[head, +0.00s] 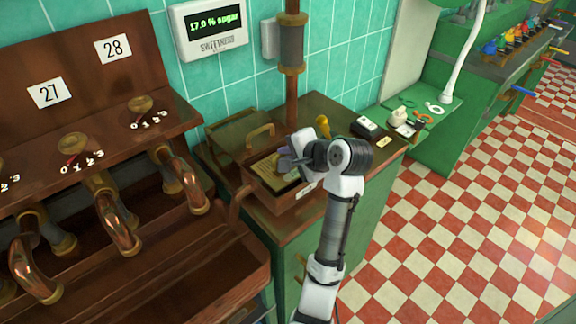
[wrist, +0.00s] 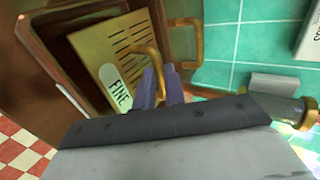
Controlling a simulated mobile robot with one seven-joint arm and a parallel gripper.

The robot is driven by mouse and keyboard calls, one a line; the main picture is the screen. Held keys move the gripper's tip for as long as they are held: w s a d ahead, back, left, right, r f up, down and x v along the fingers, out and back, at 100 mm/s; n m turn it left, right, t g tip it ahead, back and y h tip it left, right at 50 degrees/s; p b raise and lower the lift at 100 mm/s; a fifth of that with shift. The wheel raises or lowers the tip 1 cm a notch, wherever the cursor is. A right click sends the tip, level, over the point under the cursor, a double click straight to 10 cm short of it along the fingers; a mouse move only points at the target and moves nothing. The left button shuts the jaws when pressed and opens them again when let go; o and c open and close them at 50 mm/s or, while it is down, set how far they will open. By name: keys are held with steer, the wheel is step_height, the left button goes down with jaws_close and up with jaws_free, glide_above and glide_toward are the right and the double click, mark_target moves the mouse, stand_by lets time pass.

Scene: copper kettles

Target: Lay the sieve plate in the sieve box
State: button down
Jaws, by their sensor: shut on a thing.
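The brass sieve plate (wrist: 113,50), with slots, a white label reading FINE and a loop handle, is held in my gripper (wrist: 160,82). The gripper's purple fingers are shut on the handle. In the head view the plate (head: 268,177) is at the mouth of the brown, open-topped sieve box (head: 297,203), and my gripper (head: 287,162) is above it. In the wrist view the plate lies within or just above the box's rim (wrist: 42,52), turned askew to its walls. I cannot tell whether it touches the box. My wrist hides the box's right part.
A second handle (head: 260,131) stands on a brown lid or plate behind the box. A copper pipe (head: 291,70) rises at the wall. A yellow-handled tool (head: 322,126) and a dark small box (head: 367,128) are on the cabinet top to the right.

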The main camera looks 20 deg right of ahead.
steer(key=shift+f, duration=2)
steer(key=c, duration=1.8)
jaws_free()
steer(key=shift+f, duration=0.2)
steer(key=shift+o, duration=0.2)
steer(key=shift+r, duration=0.15)
steer(key=v, duration=1.2)
steer(key=shift+b, duration=0.45)
